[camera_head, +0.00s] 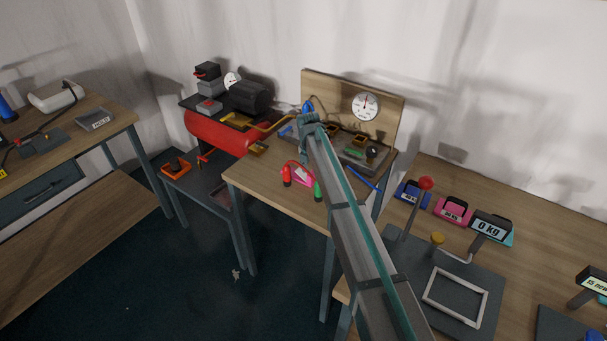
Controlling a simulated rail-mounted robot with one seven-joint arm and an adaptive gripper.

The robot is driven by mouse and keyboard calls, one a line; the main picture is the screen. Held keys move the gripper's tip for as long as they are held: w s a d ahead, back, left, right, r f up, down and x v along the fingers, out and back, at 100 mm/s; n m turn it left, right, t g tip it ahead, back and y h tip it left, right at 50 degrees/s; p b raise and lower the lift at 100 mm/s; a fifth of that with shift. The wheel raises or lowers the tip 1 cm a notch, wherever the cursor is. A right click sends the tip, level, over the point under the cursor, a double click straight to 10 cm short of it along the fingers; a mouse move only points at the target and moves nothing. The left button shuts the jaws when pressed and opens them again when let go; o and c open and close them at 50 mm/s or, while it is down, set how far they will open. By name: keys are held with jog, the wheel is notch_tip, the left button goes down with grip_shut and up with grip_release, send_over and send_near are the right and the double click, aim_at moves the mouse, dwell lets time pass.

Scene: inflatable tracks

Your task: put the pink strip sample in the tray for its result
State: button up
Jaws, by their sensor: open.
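A small pink piece (303,177), likely the pink strip sample, lies near the front of the middle bench, between a red and a green bottle-like part. My arm reaches from the bottom right over this bench. My gripper (304,157) is at its far end, small and dark, just above and behind the pink piece; it is open and I see nothing held. A grey tray (95,120) with a label, perhaps HOLD, sits on the left bench. Blue (411,193) and pink (452,210) labelled holders stand on the right bench. My arm hides part of the middle bench.
A red compressor tank (217,133) stands left of the middle bench. A board with a gauge (365,106) rises at its back. Floor is open between benches.

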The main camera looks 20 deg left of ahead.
jog(key=shift+w+f, duration=0.15)
jog(key=shift+f, duration=0.8)
grip_shut()
jog(key=shift+r, duration=0.2)
